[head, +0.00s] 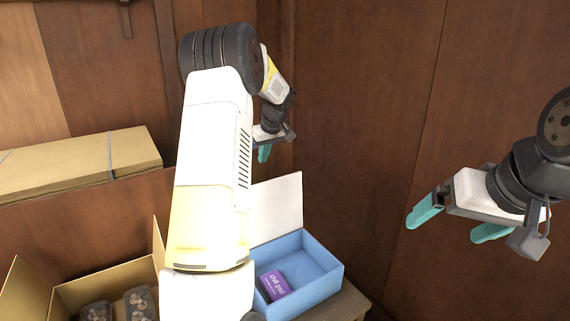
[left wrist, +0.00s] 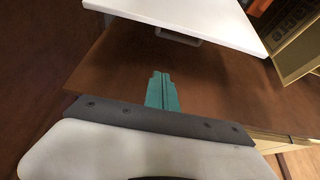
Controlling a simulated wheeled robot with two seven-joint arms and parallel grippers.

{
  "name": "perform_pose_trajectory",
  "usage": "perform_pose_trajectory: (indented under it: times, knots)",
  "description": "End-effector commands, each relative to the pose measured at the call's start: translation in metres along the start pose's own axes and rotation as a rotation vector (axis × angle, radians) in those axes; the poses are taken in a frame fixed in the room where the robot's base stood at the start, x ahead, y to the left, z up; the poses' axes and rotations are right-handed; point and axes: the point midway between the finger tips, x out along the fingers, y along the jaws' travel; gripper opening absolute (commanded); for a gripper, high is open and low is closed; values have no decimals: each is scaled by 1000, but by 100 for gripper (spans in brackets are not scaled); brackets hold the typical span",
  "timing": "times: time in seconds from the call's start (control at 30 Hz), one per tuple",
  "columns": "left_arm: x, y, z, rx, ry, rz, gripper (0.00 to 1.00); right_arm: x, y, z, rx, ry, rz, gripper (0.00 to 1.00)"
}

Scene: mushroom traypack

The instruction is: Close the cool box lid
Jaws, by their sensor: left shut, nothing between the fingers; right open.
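The cool box (head: 325,283) is a blue open-topped box on a wooden table. Its white lid (head: 277,208) stands raised at the back of the box, so the box is open. A purple chill pad (head: 274,285) lies inside. My left gripper (head: 264,153) is shut and empty, above and beyond the raised lid in the head view. In the left wrist view the shut fingers (left wrist: 162,90) point toward the white lid (left wrist: 200,15), apart from it in the picture. My right gripper (head: 456,224) is open and empty, to the right of the cool box and above it.
An open cardboard box (head: 110,277) with trays of mushrooms stands left of the cool box. My left arm hides part of both. Strapped flat cardboard (head: 80,165) lies at the back left. Brown wood panels (head: 350,120) stand behind.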

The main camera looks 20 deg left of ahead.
Motion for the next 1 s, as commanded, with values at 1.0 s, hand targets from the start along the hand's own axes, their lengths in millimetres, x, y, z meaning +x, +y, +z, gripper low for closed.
perform_pose_trajectory:
  times: [1.0]
  knots:
    - [75, 0, 39, 3, -2, 1, 0, 0, 0, 0, 0, 0, 0, 94]
